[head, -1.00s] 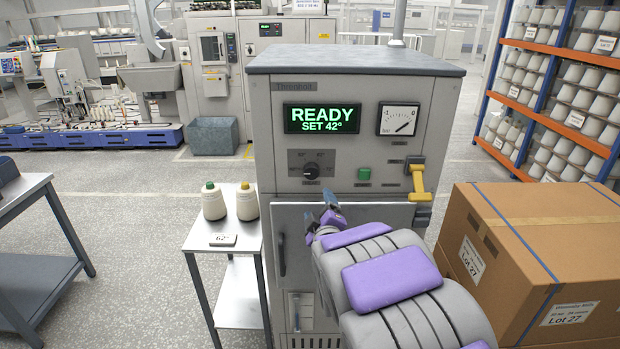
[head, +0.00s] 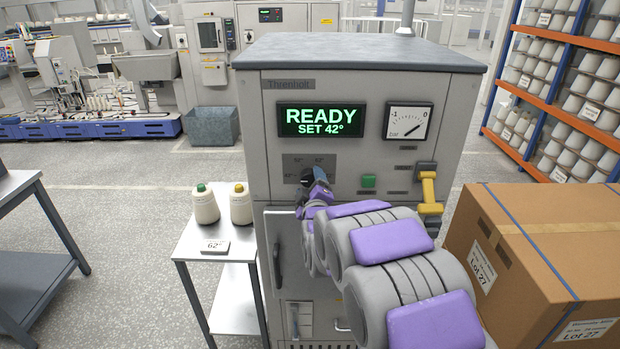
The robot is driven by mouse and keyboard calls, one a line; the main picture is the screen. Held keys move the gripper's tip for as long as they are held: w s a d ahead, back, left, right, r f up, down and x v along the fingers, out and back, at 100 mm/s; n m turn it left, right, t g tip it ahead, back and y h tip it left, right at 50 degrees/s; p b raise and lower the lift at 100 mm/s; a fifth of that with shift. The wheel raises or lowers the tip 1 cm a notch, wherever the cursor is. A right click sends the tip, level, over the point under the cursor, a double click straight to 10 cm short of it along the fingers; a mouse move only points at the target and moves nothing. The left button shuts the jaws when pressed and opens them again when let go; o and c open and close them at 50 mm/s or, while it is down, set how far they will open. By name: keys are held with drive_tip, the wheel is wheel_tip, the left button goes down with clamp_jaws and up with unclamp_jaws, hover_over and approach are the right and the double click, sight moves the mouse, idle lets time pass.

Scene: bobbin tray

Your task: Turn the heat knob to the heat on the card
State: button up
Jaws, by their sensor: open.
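The heat knob (head: 306,174) is a small dark dial on the front panel of the grey machine (head: 377,85). Marks around it read about 42°, 52° and 62°; its pointer is hidden by my gripper. The green display (head: 321,119) reads "READY SET 42°". The card (head: 215,247) lies on the small side table and reads 62°. My gripper (head: 310,186) is open at the knob, just in front of it or around it; I cannot tell whether it touches. My purple and grey arm hides part of the panel.
A green button (head: 368,181) and a yellow-handled lever (head: 429,190) sit right of the knob. A large cardboard box (head: 530,235) stands close on the right.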

drive_tip(key=shift+w, duration=0.45)
drive_tip(key=shift+a, duration=0.1)
drive_tip(key=shift+a, duration=0.1)
drive_tip(key=shift+c, duration=1.4)
drive_tip(key=shift+f, duration=0.1)
drive_tip(key=c, duration=0.7)
